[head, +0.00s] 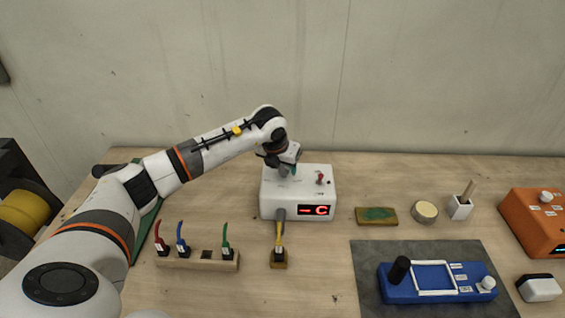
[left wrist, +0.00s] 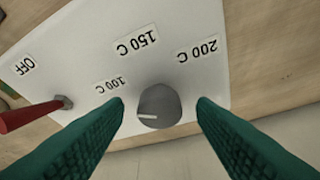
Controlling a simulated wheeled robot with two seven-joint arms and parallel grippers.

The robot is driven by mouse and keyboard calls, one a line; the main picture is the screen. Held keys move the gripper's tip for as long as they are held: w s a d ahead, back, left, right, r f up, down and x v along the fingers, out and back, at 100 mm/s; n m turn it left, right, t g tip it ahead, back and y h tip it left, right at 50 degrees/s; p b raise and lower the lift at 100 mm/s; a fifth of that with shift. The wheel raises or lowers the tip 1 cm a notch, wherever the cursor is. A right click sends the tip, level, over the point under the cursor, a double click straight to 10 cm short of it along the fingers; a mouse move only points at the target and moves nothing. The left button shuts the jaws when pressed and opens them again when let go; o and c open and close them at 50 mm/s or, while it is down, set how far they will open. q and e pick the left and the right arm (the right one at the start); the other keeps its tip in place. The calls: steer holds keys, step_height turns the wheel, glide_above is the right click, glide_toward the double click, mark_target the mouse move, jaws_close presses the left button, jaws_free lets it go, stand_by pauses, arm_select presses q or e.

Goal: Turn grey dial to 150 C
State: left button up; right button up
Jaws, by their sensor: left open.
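The grey dial (left wrist: 159,106) sits on top of a white box (head: 297,208), with a pale pointer line facing left in the left wrist view. The labels show upside down there: OFF (left wrist: 24,65), 100 C (left wrist: 109,84), 150 C (left wrist: 137,40) and 200 C (left wrist: 198,50). The line does not point at the 150 C label. My left gripper (left wrist: 160,101) is open, its green fingers on either side of the dial with gaps. In the head view my left gripper (head: 287,170) is over the box top and hides the dial. The box's red display (head: 315,210) reads "- C". My right gripper is not in view.
A red lever (head: 320,178) stands on the box beside the dial. In front are a wooden plug rack (head: 198,263) and a yellow plug (head: 279,255). A blue device (head: 400,293) lies on a dark mat (head: 480,257) at right. An orange box (head: 535,225) is further right.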

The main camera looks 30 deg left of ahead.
arm_select(q)
steer(key=c, duration=1)
steer(key=shift+a+f+m+h+b, duration=0.15)
steer(key=shift+m+h+b, duration=0.15)
steer(key=shift+m+b, duration=0.75)
steer(key=shift+m+h+b, duration=0.5)
steer(key=shift+m+b, duration=0.65)
steer(key=m+h+b, duration=0.1)
steer(key=m, duration=0.2)
steer(key=shift+w+a+b, duration=0.1)
steer(key=shift+a+b, duration=0.1)
steer(key=shift+b, duration=0.15)
steer(key=shift+w+a+r+m+g+h+b, duration=0.15)
steer(key=shift+m+g+h+b, duration=0.15)
steer(key=shift+m, duration=0.75)
steer(key=shift+s+d+r+m+g+h+b, duration=0.15)
steer(key=shift+m+g+h, duration=0.25)
steer(key=shift+m, duration=0.65)
steer(key=shift+w+a, duration=0.1)
steer(key=o, duration=1)
steer(key=shift+f, duration=0.1)
